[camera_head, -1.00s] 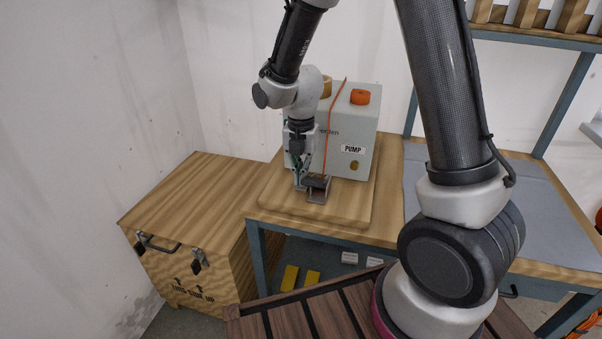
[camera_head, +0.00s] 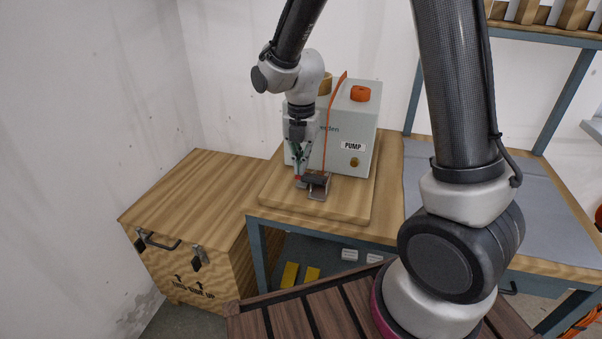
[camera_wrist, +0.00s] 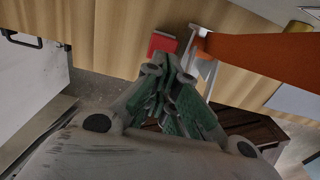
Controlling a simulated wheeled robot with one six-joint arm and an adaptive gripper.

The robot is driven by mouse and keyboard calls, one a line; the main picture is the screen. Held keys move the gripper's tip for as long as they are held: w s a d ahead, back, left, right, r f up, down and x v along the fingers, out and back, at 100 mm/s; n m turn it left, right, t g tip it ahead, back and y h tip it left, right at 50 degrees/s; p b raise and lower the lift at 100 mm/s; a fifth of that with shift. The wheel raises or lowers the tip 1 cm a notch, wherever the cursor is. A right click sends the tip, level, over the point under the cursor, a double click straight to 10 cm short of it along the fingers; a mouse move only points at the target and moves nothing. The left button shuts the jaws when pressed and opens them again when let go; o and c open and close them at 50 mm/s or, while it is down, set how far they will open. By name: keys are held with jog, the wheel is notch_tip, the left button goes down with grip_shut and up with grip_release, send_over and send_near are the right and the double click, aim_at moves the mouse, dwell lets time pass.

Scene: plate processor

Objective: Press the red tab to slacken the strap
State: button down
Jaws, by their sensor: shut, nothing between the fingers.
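The red tab (camera_wrist: 163,43) shows in the wrist view just beyond my fingertips and a little left of them. In the head view a small bit of the red tab (camera_head: 298,178) shows under my gripper (camera_head: 299,164). My gripper, also in the wrist view (camera_wrist: 168,62), is shut and empty, pointing down. The tips look close to the tab; I cannot tell whether they touch. The metal buckle (camera_head: 317,185) sits on the wooden board beside the tab. The orange strap (camera_head: 333,103) runs from the buckle up over the pump and looks slightly bowed at the top.
The pale pump box (camera_head: 361,130), with an orange cap (camera_head: 361,93), stands behind the buckle on the wooden board (camera_head: 345,212). A wooden crate (camera_head: 190,190) stands left of the bench. A grey mat (camera_head: 545,220) lies on the right. The board's front is clear.

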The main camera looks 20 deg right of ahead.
notch_tip(320, 180, up, 7)
jog(key=shift+r, duration=0.2)
dwell(0.5)
jog(key=s+d+r+m+t, duration=0.1)
jog(key=s+d+r+m, duration=0.3)
jog(key=s+m, duration=0.3)
jog(key=s+d+r+m+t, duration=0.2)
jog(key=s+d+r+m, duration=0.2)
jog(key=m, duration=0.8)
jog(key=s+d+r+m+t, duration=0.1)
jog(key=s+d+r+m, duration=0.3)
jog(key=s+d+m, duration=0.4)
jog(key=shift+s+r+m, duration=0.2)
jog(key=shift+s+m, duration=0.75)
jog(key=shift+m, duration=0.15)
